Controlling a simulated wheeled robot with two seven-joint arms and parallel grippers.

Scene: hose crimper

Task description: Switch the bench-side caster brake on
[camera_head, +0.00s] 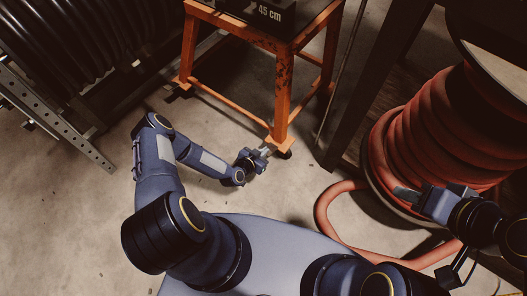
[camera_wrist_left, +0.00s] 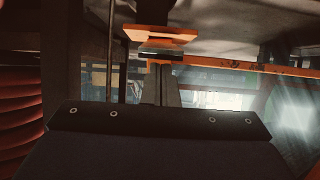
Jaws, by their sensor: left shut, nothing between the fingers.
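The orange stand (camera_head: 283,95) is at the top centre of the head view. A dark caster (camera_head: 284,154) sits under its near leg, and its brake lever is too small to make out. My left gripper (camera_head: 266,151) is shut and empty, low by the floor just left of this caster; I cannot tell if they touch. In the left wrist view an orange foot plate (camera_wrist_left: 160,34) with dark parts under it shows ahead of my gripper. My right gripper (camera_head: 405,195) is at the right, in front of the red hose coil; its finger gap is unclear.
A reel of red hose (camera_head: 430,130) stands at the right, with a loose hose loop (camera_head: 325,205) on the floor. A dark post (camera_head: 355,90) stands right of the stand. A metal rack with black hose (camera_head: 70,40) is at the left. Open floor lies left of the stand.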

